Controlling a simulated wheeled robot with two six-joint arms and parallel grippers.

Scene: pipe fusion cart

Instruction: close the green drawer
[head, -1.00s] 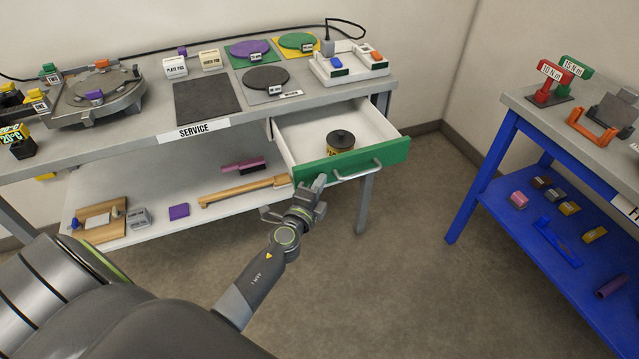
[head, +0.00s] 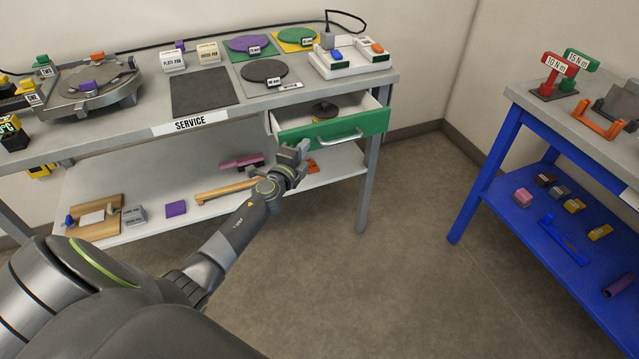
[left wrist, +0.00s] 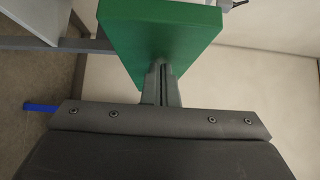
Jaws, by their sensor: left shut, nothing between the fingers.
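The green drawer (head: 350,127) under the grey service bench is partly open, its front standing out a little from the bench. Its silver handle (head: 338,138) is on the front. A round dark-topped can (head: 324,110) sits inside the white drawer interior. My left gripper (head: 301,149) is at the lower left part of the drawer front. In the left wrist view the shut fingers (left wrist: 161,75) point at the green front (left wrist: 160,35) and appear to touch it or sit very close. They hold nothing. My right gripper is not in view.
The service bench top (head: 150,126) holds discs, pads and a white tray (head: 350,62). Its lower shelf (head: 150,220) carries a wooden-handled tool and small blocks. A blue-framed bench (head: 490,170) stands at the right. The floor between is clear.

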